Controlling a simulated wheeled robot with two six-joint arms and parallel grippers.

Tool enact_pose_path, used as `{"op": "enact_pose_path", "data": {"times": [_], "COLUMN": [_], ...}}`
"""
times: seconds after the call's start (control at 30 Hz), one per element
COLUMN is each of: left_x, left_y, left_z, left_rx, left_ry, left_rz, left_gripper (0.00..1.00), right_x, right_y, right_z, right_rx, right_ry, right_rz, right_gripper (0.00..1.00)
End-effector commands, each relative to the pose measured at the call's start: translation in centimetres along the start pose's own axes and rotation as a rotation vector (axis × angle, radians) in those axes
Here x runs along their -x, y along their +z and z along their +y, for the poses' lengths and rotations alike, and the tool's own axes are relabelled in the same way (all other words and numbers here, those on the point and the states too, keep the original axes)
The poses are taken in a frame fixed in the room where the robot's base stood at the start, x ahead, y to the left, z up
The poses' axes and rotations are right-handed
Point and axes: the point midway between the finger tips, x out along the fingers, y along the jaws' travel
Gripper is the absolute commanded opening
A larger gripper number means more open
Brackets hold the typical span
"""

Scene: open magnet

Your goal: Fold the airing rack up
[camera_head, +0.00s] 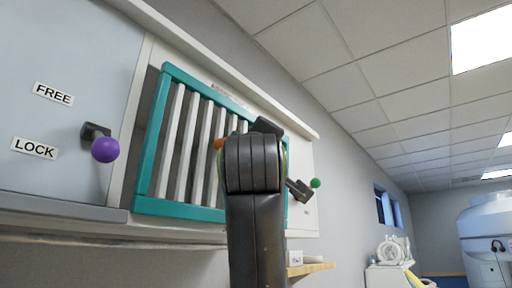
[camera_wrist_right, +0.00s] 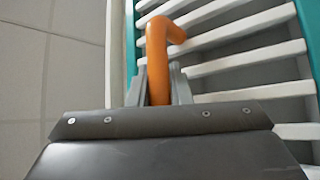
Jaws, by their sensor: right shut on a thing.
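The airing rack (camera_head: 148,150) has a teal frame and white slats. It stands at the wall panel in the head view, its right part hidden behind my right arm. Its orange handle (camera_wrist_right: 157,45) rises between the fingers of my right gripper (camera_wrist_right: 160,85), which is shut on it. In the head view only a bit of orange shows left of my wrist, and the fingertips are hidden. A lever with a purple knob (camera_head: 105,149) sits left of the rack, beside the LOCK label (camera_head: 34,148) and below the FREE label (camera_head: 53,94). My left gripper is not in view.
A lever with a green knob (camera_head: 316,183) sticks out right of the rack. A small wooden shelf (camera_head: 312,269) is below it. A long white rail (camera_head: 210,58) runs above the rack. White equipment (camera_head: 487,235) stands far right.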

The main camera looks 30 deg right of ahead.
Motion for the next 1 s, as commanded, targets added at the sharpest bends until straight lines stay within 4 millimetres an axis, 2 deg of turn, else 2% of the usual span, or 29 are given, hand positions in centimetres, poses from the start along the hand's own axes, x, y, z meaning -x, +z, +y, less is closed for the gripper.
{"op": "enact_pose_path", "data": {"times": [0.17,0.2,0.37,0.77,0.87,1.0], "left_x": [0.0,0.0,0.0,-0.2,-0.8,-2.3], "left_y": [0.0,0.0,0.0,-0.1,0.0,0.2], "left_z": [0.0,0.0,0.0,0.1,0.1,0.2], "left_rx": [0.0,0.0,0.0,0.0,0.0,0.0], "left_ry": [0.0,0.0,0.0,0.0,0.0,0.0], "left_rz": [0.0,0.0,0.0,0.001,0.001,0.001], "left_gripper": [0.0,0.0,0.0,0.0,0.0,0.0], "right_x": [0.0,0.0,0.0,0.2,1.0,3.2], "right_y": [-0.1,-0.1,0.0,0.0,0.1,0.1], "right_z": [-0.4,-0.4,-0.3,-0.2,-0.2,-0.4], "right_rx": [0.002,0.002,0.002,0.0,-0.001,-0.002], "right_ry": [-0.009,-0.009,-0.007,-0.002,0.0,0.0], "right_rz": [0.002,0.001,0.001,0.001,0.002,0.005], "right_gripper": [0.0,0.19,0.4,0.4,0.4,0.4]}}
